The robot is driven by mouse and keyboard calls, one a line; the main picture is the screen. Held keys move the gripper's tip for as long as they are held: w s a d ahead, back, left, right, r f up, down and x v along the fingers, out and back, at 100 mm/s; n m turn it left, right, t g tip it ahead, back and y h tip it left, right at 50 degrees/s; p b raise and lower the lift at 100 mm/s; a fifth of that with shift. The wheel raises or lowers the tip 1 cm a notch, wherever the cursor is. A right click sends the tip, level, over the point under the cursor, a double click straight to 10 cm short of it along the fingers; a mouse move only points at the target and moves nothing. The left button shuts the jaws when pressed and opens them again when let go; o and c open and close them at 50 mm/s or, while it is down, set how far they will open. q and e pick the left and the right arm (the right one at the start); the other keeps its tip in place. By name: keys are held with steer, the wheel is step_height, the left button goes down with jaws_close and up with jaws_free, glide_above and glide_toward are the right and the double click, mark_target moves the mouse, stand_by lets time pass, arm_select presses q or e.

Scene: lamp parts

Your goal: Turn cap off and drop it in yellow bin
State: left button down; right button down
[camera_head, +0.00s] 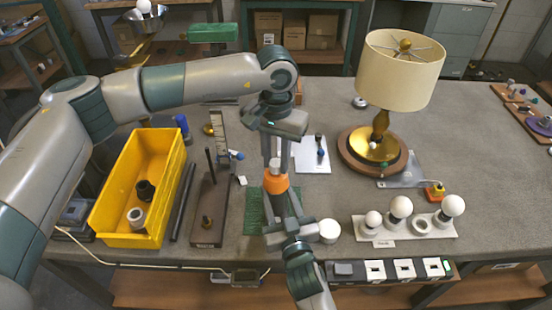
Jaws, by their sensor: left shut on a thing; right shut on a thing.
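An upright part with a wide orange band (276,184) stands near the table's front middle, with a small pale top above the band. My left gripper (276,160) reaches down from above, and its fingers are shut around the pale top. My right gripper (278,212) comes from the front and is shut on the part's lower body, which its fingers mostly hide. I cannot tell where the cap meets the body. The yellow bin (110,222) is to the left and holds a dark cylindrical piece (145,190) and a light ring-shaped piece (136,217).
A green mat (254,212) lies under the grippers. A stand with rods (209,215) is between bin and grippers. A white round piece (329,231) sits close to my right gripper. A bulb rack (385,232) and a lamp (400,75) stand to the right.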

arm_select(q)
steer(key=n, duration=0.7)
steer(key=shift+n, duration=0.3)
steer(key=n, duration=0.5)
steer(key=shift+n, duration=0.4)
steer(key=n, duration=1.9)
steer(key=shift+r, duration=0.1)
steer(key=n, duration=0.5)
steer(key=shift+n, duration=0.4)
steer(key=n, duration=1.1)
steer(key=shift+w+n, duration=0.1)
steer(key=shift+n, duration=0.3)
